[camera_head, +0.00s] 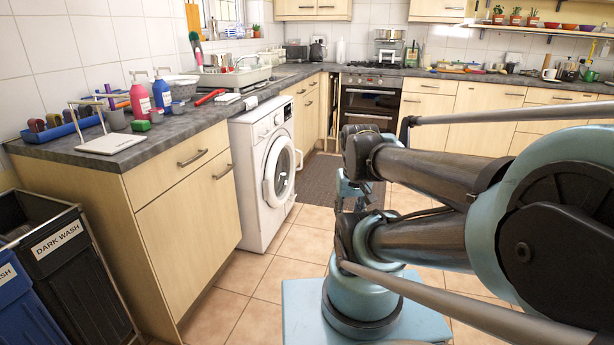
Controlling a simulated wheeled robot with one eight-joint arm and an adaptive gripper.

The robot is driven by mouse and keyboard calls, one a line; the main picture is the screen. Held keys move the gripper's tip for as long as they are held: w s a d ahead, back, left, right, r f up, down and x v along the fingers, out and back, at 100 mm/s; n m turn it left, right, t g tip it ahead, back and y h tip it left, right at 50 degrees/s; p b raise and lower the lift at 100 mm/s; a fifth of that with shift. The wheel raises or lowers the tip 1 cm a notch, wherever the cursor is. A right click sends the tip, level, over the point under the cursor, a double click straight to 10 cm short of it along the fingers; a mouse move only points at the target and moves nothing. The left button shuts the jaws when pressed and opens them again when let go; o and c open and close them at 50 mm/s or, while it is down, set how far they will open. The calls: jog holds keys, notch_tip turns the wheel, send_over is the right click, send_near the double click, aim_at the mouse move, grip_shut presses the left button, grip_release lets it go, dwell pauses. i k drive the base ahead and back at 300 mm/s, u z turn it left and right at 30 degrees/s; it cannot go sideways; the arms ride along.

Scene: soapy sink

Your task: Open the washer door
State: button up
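The white washer (253,180) stands under the worktop at the end of the left cabinets, its front facing right. Its round door (279,171) has a white rim and a dark glass centre, and is seen at a steep angle. The door lies at or close to the washer front; I cannot tell whether it is fully shut or slightly ajar. My teal and dark arm fills the right side and stands to the right of the washer, apart from it. My gripper cannot be made out.
The left worktop (60,150) carries bottles, a white stand and a sink. Black and blue laundry bins (75,285) stand at the lower left. An oven (369,104) and cabinets line the back. Tiled floor (305,243) and a dark mat (325,178) lie clear beside the washer.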

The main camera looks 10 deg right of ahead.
aim_at(270, 194)
jog(key=z, duration=0.15)
jog(key=i, duration=0.25)
jog(key=u, duration=0.45)
jog(key=k, duration=0.6)
jog(key=u, duration=0.35)
jog(key=i, duration=1.75)
jog(key=z, duration=0.8)
